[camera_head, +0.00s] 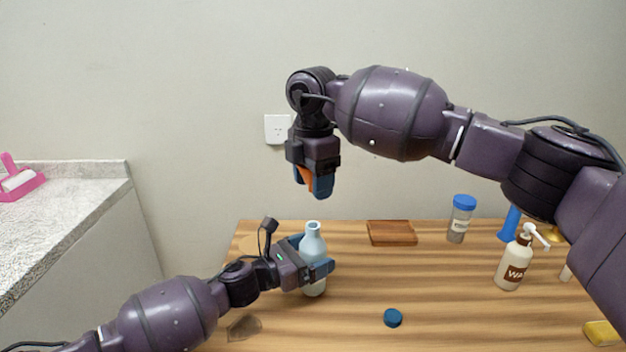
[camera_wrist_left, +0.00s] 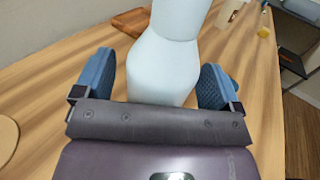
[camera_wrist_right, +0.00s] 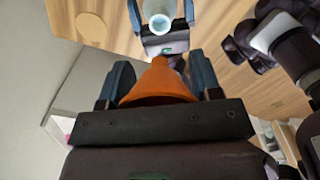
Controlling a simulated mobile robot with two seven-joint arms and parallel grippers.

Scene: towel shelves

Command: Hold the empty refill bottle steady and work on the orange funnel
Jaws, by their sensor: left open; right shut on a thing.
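The empty refill bottle (camera_head: 312,243) is pale blue and stands upright on the wooden table, with its mouth uncovered. My left gripper (camera_head: 318,270) is around the bottle's body, open, with a finger on each side; in the left wrist view the bottle (camera_wrist_left: 165,65) stands between the fingers with gaps. My right gripper (camera_head: 314,188) is above the bottle, pointing down, shut on the orange funnel (camera_wrist_right: 160,82). In the head view the funnel (camera_head: 305,178) is mostly hidden by the fingers. In the right wrist view the bottle's open mouth (camera_wrist_right: 160,20) shows beyond the funnel's narrow end, apart from it.
A blue cap (camera_head: 393,318) lies on the table (camera_head: 350,335) right of the bottle. A grey counter (camera_head: 70,205) is at the left.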

